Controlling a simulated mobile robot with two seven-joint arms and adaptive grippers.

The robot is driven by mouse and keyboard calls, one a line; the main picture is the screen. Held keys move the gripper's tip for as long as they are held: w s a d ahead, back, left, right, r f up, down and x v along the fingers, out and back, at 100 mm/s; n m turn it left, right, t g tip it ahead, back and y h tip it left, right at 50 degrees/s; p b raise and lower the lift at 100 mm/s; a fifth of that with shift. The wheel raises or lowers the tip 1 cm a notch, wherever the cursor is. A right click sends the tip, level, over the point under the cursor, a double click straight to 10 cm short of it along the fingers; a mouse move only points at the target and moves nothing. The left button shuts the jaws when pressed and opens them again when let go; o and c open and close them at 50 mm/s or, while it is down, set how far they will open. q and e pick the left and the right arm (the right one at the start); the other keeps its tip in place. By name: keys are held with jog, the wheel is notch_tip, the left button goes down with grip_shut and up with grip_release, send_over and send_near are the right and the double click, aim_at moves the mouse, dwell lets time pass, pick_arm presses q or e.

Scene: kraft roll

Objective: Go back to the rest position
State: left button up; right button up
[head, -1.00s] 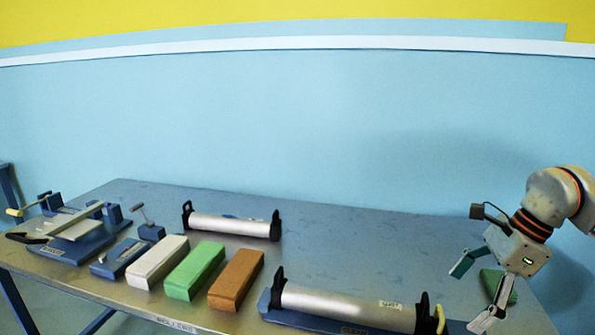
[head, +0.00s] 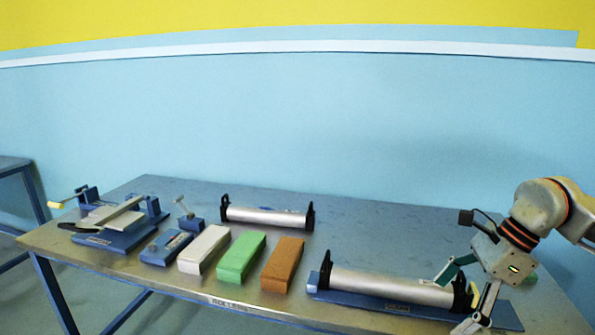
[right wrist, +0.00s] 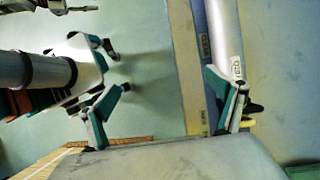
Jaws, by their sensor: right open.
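My right gripper (head: 455,298) is open and empty near the right end of the front silver roller (head: 385,288). In the right wrist view its two fingers (right wrist: 165,85) stand apart, and the roller (right wrist: 225,40) with its label shows by the right finger; I cannot tell whether they touch. My left gripper (right wrist: 92,70) shows only in the right wrist view, at the upper left, with its jaw state unclear. It is out of the head view.
The table (head: 355,225) holds a rear roller (head: 266,216), white (head: 203,248), green (head: 241,256) and brown (head: 282,264) blocks, and a blue-based device (head: 118,222) at left. Another table (head: 12,165) stands far left.

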jog(key=s+a+m+t+y+p, duration=0.1)
jog(key=s+a+m+y, duration=0.2)
jog(key=a+m+y, duration=0.7)
jog(key=s+a+m+t+y+p, duration=0.1)
jog(key=s+a+m+t+y, duration=0.2)
jog(key=a, duration=1.3)
jog(key=w+d+f+m+t+h+p, duration=0.1)
jog(key=d+f+m+t+h, duration=0.4)
jog(key=m, duration=0.7)
jog(key=w+d+f+m+t+h, duration=0.1)
jog(key=d+f+m+t+h, duration=0.3)
jog(key=f+m+t, duration=0.5)
pick_arm(q)
jog(key=shift+s+d+r+g+p, duration=0.15)
jog(key=shift+s+d+r+p, duration=0.2)
jog(key=shift+r, duration=0.15)
jog(key=shift+s+d+r+g+p, duration=0.2)
jog(key=shift+d+r+p, duration=0.1)
jog(key=shift+r, duration=0.2)
pick_arm(e)
jog(key=s+d+f+m+g+h, duration=0.3)
jog(key=s+f+m, duration=0.3)
jog(key=s+f, duration=0.2)
jog(key=s+d+f+m+g+h, duration=0.3)
jog(key=s+f+m, duration=0.4)
jog(key=f, duration=0.3)
jog(key=shift+s+d+g+h, duration=0.4)
jog(key=shift+s+d+g, duration=0.25)
jog(key=shift+d+g, duration=0.35)
jog(key=shift+a+f, duration=0.1)
